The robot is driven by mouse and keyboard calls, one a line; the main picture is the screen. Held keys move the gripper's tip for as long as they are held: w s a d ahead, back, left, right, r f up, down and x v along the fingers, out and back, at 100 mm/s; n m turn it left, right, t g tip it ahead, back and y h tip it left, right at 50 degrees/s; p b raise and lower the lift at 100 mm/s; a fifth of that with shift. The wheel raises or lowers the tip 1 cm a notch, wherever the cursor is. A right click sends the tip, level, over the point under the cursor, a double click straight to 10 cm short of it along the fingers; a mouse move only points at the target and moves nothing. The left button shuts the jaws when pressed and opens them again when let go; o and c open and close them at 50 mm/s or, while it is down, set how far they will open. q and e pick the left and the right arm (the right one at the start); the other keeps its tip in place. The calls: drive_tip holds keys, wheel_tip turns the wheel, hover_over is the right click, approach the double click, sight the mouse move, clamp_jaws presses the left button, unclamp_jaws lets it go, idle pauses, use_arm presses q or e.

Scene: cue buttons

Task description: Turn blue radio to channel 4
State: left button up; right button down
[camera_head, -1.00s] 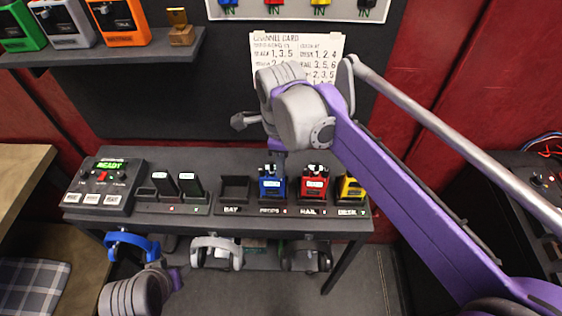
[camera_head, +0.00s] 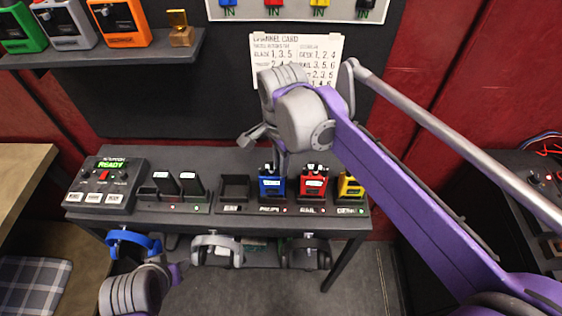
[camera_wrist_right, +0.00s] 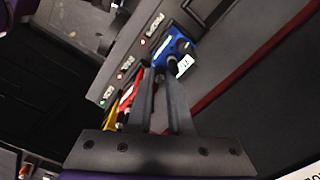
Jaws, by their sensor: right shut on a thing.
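The blue radio (camera_head: 271,183) stands upright in a charger slot on the dark table, between an empty slot and the red radio (camera_head: 313,182). It also shows in the right wrist view (camera_wrist_right: 172,50), with a dark knob and a small white label on its top. My right gripper (camera_head: 278,152) is directly above it, pointing down, its fingers shut on the top of the blue radio. The fingers hide which part they hold. The channel number cannot be read. Only part of my left arm shows at the lower left; its gripper is not in view.
The yellow radio (camera_head: 350,186) stands to the right of the red one. A console reading READY (camera_head: 107,186) and two black radios stand left. A channel card (camera_head: 296,58) hangs on the wall behind, partly covered by my right arm. Headsets (camera_head: 216,248) hang below the table edge.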

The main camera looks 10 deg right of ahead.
idle(0.5)
drive_tip(key=c, duration=0.8)
unclamp_jaws()
drive_tip(key=shift+r, duration=0.1)
wheel_tip(320, 180, up, 11)
drive_tip(key=shift+p, duration=0.4)
drive_tip(key=shift+s+f, duration=0.1)
drive_tip(key=shift+f, duration=0.1)
